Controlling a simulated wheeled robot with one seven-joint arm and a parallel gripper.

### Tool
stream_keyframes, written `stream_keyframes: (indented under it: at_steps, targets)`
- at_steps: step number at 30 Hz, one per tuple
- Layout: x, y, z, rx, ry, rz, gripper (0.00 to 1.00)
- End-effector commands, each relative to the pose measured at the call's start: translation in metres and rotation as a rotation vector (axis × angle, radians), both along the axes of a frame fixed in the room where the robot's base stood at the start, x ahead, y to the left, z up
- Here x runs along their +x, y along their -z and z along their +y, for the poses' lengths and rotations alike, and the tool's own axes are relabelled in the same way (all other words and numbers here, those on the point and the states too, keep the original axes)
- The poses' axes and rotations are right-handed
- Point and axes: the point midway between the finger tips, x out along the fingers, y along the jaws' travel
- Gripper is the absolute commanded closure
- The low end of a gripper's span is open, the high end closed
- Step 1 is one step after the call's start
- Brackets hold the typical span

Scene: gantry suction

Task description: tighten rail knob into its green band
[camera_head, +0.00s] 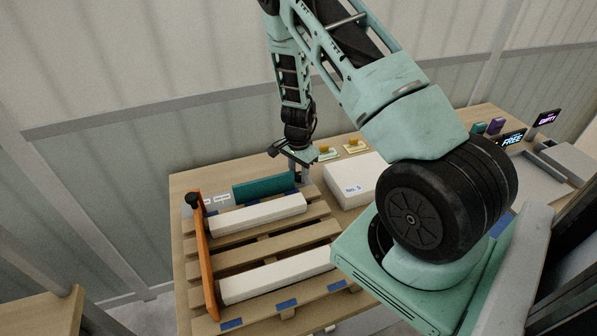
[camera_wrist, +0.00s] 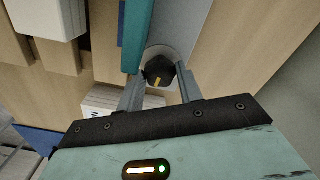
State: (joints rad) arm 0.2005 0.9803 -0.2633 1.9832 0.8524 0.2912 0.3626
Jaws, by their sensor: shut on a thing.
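In the wrist view, a black knob (camera_wrist: 158,68) with a yellow mark on its side stands on a pale round base (camera_wrist: 153,52) on a grey strip. My gripper (camera_wrist: 160,76) has one grey finger on each side of the knob and is shut on it. In the head view, my gripper (camera_head: 299,172) points down at the right end of a teal block (camera_head: 265,185), and the held knob cannot be made out there. I cannot see a green band around the knob.
A wooden pallet (camera_head: 262,247) carries white bars (camera_head: 275,288) beside an orange upright board (camera_head: 207,255) with a black knob (camera_head: 192,200) at its back end. A white box (camera_head: 352,178) and small yellow parts (camera_head: 353,144) are right of my gripper. Lit displays (camera_head: 512,140) stand far right.

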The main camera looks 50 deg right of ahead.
Motion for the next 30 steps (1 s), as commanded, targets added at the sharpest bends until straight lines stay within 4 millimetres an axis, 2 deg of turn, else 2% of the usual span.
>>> stream_keyframes:
  at_steps: [9,25,26,27,28,30]
  targets:
    - [0.0003,-0.0007,-0.0006,-0.001,0.139,-0.001,0.87]
    - [0.0006,-0.0009,-0.0007,-0.001,0.169,-0.002,0.87]
    - [0.0006,-0.0009,-0.0007,-0.001,0.169,-0.002,0.62]
    - [0.0006,-0.0009,-0.0007,-0.001,0.169,-0.002,0.51]
    - [0.0006,-0.0009,-0.0007,-0.001,0.169,-0.002,0.43]
    - [0.0004,-0.0007,-0.0006,-0.001,0.168,-0.001,0.43]
